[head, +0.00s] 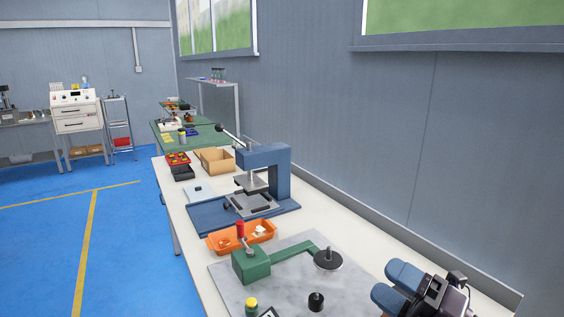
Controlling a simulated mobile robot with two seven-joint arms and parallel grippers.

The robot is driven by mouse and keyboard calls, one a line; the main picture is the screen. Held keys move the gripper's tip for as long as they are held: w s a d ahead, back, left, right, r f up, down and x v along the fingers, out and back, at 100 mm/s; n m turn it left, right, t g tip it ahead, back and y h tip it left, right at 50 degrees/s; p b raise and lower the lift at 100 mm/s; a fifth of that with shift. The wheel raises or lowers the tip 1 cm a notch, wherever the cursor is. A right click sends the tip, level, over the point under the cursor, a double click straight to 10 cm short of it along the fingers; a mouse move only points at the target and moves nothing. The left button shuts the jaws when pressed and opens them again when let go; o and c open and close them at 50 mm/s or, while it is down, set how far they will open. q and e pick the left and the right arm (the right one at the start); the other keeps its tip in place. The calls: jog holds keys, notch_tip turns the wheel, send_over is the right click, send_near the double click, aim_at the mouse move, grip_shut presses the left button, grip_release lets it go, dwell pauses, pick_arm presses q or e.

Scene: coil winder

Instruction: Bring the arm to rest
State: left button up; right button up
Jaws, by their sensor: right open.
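My right gripper (386,283) is at the lower right, above the white bench, with its two blue-grey fingers apart and nothing seen between them. My left gripper is out of view. The coil winder has a green housing (251,265) with a red-handled crank (240,230) and a green bar reaching to a black disc (328,259) with an upright pin. It stands on a grey marbled plate (222,281), to the left of my right gripper. A small black knobbed piece (316,301) is on the plate's near part, apart from the gripper.
An orange tray (212,245) with small parts lies behind the winder. A yellow-topped item (251,303) is at the front edge. The wall bounds the bench on the right.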

jog(key=s+d+f+m+h, duration=0.3)
jog(key=d+f+m+h, duration=0.3)
jog(key=f+m+h, duration=0.45)
jog(key=s+d+f+m+h, duration=0.3)
jog(key=d+f+m+h, duration=0.35)
jog(key=m, duration=0.75)
jog(key=s+a+f+m+g, duration=0.1)
jog(key=s+f+m+g, duration=0.2)
jog(key=s, duration=0.4)
jog(key=s+f+m+g, duration=0.1)
jog(key=s+f+g, duration=0.3)
jog(key=s, duration=0.2)
jog(key=s+a+f+m+g, duration=0.1)
jog(key=s+f+g, duration=0.25)
jog(key=s, duration=0.35)
jog(key=w+f+t+y, duration=0.1)
jog(key=w+f+t, duration=0.6)
jog(key=w+t, duration=0.1)
jog(key=shift+w+f+n, duration=0.35)
jog(key=shift+w+f, duration=0.05)
jog(key=shift+w, duration=0.15)
